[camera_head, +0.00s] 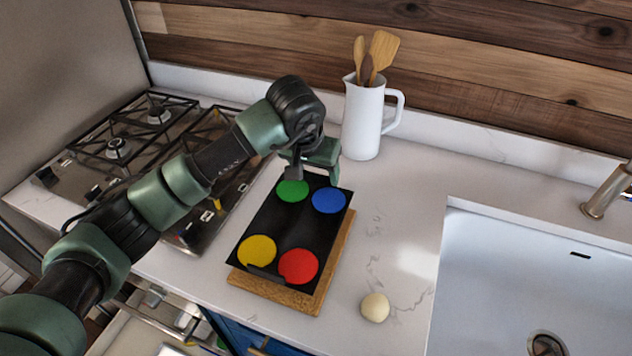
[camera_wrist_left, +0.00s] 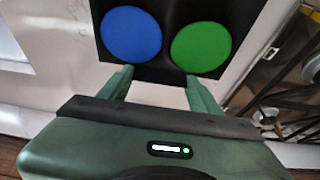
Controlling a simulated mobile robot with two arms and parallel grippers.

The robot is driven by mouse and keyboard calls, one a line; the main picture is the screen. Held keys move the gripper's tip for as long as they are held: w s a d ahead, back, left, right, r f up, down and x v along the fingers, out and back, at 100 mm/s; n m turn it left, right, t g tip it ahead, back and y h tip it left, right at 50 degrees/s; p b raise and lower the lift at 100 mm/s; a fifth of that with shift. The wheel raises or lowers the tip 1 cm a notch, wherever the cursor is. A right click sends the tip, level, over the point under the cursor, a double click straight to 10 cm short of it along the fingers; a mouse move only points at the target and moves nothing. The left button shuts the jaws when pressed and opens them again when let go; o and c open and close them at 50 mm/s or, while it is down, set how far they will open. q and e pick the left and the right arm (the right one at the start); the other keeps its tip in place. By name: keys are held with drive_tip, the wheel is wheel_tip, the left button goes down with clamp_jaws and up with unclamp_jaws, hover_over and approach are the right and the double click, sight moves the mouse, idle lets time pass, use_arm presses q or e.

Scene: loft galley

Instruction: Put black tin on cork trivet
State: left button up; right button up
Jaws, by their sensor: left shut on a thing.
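The black tin (camera_head: 285,222) is a flat dark rectangle with green, blue, yellow and red discs on top. My left gripper (camera_head: 313,176) is shut on its far edge, beside the green and blue discs. In the left wrist view, the fingers (camera_wrist_left: 158,78) meet the tin's edge (camera_wrist_left: 166,67). The cork trivet (camera_head: 272,294) is a tan slab showing below the tin along the near and right sides; the tin hides the rest. The tin overlaps the trivet in the head view, but I cannot tell whether they touch. My right gripper is out of view.
A white jug (camera_head: 362,122) with wooden utensils stands behind my left gripper. A gas hob (camera_head: 120,148) is at left and a white sink (camera_head: 530,265) at right. A cream round object (camera_head: 375,307) lies right of the trivet. The counter between jug and sink is clear.

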sight(316, 184)
use_arm(q)
drive_tip(key=shift+f, duration=0.3)
wheel_tip(316, 184, down, 3)
drive_tip(key=shift+f+p, duration=0.1)
drive_tip(key=shift+p, duration=0.4)
drive_tip(key=shift+f, duration=0.55)
drive_tip(key=o, duration=1.6)
drive_tip(key=shift+c, duration=0.2)
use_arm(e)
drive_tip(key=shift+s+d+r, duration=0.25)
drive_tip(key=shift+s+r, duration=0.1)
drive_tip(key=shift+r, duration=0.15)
